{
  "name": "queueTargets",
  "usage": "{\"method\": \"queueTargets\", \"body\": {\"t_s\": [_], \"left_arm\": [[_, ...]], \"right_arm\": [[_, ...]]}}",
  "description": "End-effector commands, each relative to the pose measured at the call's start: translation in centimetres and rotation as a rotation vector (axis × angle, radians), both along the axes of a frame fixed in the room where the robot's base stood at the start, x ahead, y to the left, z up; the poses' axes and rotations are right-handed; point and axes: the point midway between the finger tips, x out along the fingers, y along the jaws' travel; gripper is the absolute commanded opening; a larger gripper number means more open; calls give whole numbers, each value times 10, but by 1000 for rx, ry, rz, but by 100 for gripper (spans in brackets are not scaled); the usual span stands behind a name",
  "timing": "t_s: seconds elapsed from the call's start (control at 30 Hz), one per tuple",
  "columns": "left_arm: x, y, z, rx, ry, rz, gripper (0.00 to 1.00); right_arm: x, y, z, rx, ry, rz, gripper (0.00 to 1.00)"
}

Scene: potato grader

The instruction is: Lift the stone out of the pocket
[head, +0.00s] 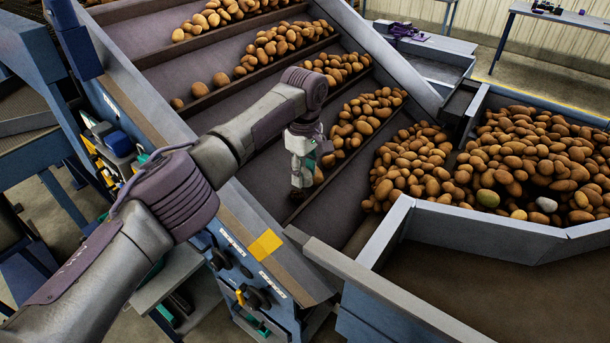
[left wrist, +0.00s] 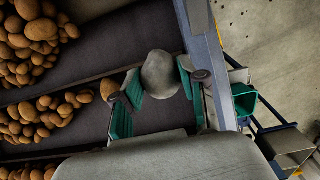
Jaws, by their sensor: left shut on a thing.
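My left gripper (head: 299,190) reaches down over the sloped, dark belt (head: 265,190) of the grader, near the belt's left side rail. In the left wrist view its green-padded fingers (left wrist: 160,88) are shut on a smooth grey stone (left wrist: 160,72), one finger on either side. The stone is hidden by the gripper in the head view. Brown cross slats split the belt into pockets. I cannot tell whether the stone still touches the belt or a slat. My right gripper is not in view.
Rows of potatoes (head: 362,122) lie on the slats to the right of the gripper. A hopper (head: 485,217) at right holds many potatoes, with a pale grey lump (head: 547,204) and a greenish one (head: 488,198) among them. A control panel (head: 240,272) is on the near side.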

Motion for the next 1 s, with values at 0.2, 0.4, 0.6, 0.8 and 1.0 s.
{"method": "queueTargets", "body": {"t_s": [0.2,0.4,0.6,0.8,1.0], "left_arm": [[-19,16,2,3,4,-2,5],[-43,34,0,4,5,-3,5],[-66,53,-2,3,4,0,5],[-90,71,-2,2,3,0,5],[-114,89,-2,3,3,0,5]], "right_arm": [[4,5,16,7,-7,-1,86],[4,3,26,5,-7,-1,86],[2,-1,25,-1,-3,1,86],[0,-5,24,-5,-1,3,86],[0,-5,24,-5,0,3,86]]}}
